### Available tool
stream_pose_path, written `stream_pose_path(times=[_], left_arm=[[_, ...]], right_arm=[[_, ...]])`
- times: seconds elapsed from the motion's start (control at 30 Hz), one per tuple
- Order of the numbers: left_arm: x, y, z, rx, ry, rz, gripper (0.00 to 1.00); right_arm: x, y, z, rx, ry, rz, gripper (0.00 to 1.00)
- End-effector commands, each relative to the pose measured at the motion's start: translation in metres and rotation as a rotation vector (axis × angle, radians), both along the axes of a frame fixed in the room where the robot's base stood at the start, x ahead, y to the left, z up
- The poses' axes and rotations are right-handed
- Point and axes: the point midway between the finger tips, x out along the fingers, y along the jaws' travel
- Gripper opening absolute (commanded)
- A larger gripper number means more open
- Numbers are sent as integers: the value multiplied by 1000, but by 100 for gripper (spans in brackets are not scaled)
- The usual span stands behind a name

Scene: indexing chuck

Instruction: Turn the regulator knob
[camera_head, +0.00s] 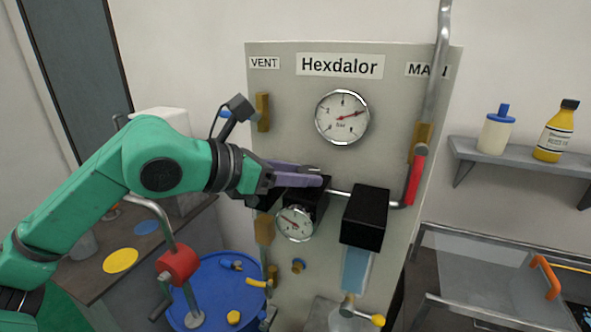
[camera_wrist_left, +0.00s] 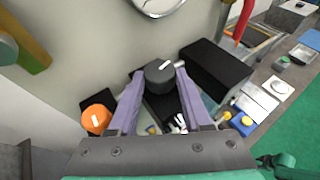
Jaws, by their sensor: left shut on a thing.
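The regulator knob (camera_wrist_left: 160,71) is a dark grey round cap with a white mark, seen between my fingertips in the left wrist view. It sits on top of a black regulator body (camera_head: 318,200) on the grey panel. In the head view the fingers mostly hide the knob. My left gripper (camera_head: 318,179), with pale purple fingers, reaches in from the left and is shut on the knob, one finger on each side. A small round gauge (camera_head: 295,224) sits on the front of the regulator. My right gripper is not in view.
The grey panel (camera_head: 285,95) carries a large gauge (camera_head: 342,117). A black box (camera_head: 366,216) stands close right of the regulator, with a red handle (camera_head: 417,176) beyond. An orange knob (camera_wrist_left: 96,119) is left of the fingers. A blue drum (camera_head: 245,262) stands below my arm.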

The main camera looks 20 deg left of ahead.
Motion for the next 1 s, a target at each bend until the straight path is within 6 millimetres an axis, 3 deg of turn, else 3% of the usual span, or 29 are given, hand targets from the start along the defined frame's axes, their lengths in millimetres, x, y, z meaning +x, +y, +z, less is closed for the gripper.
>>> stream_pose_path(times=[0.33, 0.37, 0.4, 0.43, 0.8, 1.0], left_arm=[[0, 0, 1, -6, -2, 21, 0], [0, 0, 1, -6, -2, 21, 60], [0, 0, 1, -6, -2, 21, 76], [0, 0, 1, -6, -1, 21, 79], [-3, 3, 1, -4, -2, 23, 79], [-33, 24, 9, -3, -5, 27, 79]], right_arm=[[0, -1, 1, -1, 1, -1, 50], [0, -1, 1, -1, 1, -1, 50], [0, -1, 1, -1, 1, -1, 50], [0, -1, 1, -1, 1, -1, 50], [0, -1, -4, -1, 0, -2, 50], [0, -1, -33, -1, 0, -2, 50]])
